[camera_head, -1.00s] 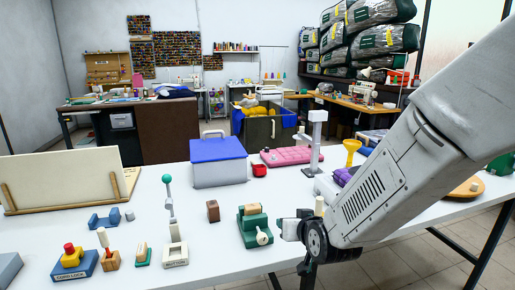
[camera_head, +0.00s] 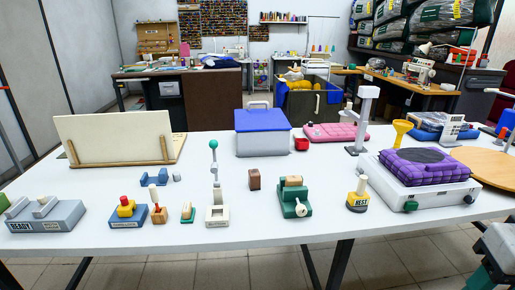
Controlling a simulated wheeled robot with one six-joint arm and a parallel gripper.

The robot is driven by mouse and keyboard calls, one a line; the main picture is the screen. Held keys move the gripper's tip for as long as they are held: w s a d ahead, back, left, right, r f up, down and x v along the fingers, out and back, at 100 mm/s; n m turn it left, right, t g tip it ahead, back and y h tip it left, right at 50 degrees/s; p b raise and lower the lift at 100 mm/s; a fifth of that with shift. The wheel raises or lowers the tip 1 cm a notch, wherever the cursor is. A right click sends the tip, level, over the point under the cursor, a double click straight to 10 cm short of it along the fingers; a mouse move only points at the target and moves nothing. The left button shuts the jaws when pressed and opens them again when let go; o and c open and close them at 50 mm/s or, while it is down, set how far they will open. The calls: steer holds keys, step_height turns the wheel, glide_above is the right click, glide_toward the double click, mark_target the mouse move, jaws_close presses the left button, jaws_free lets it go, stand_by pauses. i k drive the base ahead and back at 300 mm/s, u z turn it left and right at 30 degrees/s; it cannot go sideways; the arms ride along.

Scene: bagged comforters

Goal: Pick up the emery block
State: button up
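A small brown upright block (camera_head: 254,179) stands alone on the white table, left of a green fixture (camera_head: 294,201) that carries a tan block (camera_head: 293,181). A smaller grey block (camera_head: 177,176) lies further left, beside a blue cradle (camera_head: 154,178). I cannot tell for sure which of these is the emery block; the brown one looks likely. My gripper's fingers do not show in the head view, so I cannot see what they hold.
A blue-lidded box (camera_head: 262,134) stands behind the brown block, with a red cup (camera_head: 301,144) beside it. A purple cushion (camera_head: 425,166) lies on a white case at right. Several small fixtures line the front left. Bare tabletop lies around the brown block.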

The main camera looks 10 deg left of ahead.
mark_target(188, 212)
steer(key=u, duration=1.25)
